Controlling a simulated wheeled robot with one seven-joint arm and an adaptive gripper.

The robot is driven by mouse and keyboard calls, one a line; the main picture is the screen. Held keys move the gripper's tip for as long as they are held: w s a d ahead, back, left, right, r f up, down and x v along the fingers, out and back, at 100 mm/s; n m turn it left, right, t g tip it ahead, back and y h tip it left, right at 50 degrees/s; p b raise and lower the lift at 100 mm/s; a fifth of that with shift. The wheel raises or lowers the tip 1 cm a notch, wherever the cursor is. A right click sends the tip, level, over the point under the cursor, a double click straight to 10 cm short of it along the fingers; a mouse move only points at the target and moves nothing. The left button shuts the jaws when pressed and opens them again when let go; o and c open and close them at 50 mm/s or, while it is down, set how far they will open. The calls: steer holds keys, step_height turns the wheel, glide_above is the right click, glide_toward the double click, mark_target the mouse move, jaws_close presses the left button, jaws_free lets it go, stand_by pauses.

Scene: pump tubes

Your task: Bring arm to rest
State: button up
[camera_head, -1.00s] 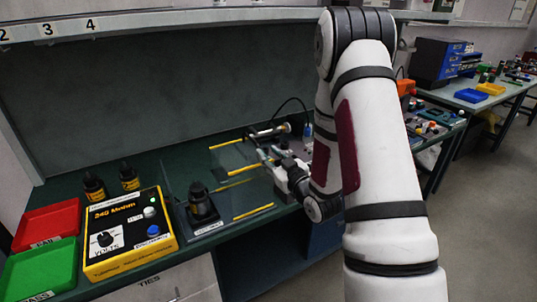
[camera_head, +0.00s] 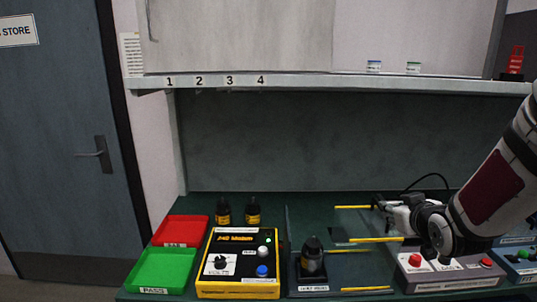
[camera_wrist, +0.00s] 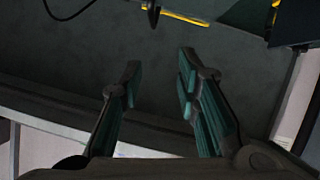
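My white and black arm enters the head view from the right edge. My gripper (camera_head: 378,204) is over the back right part of the green bench, near the yellow strips (camera_head: 376,240). In the wrist view my gripper (camera_wrist: 160,68) shows two dark fingers with teal pads, spread apart with nothing between them. A dark surface lies beyond them. In the head view I cannot tell whether the gripper touches anything.
A red tray (camera_head: 181,230) and green tray (camera_head: 163,268) stand left of a yellow tester (camera_head: 239,262). Two small dark bottles (camera_head: 238,212) stand behind it. A black pump-like part (camera_head: 312,259) stands right of it. A grey button box (camera_head: 447,272) sits below my arm. A shelf (camera_head: 330,86) runs above.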

steer(key=s+a+r+g, duration=0.2)
steer(key=s+a, duration=0.2)
steer(key=s, duration=0.6)
steer(key=s+a+r+m+g+y, duration=0.1)
steer(key=s+a+r+g, duration=0.1)
steer(key=s, duration=0.8)
steer(key=s+a+r+m+g, duration=0.1)
steer(key=s+a+r+g, duration=0.2)
steer(key=s+a, duration=0.3)
steer(key=s, duration=0.4)
steer(key=shift+g+y, duration=0.3)
steer(key=shift+g, duration=0.1)
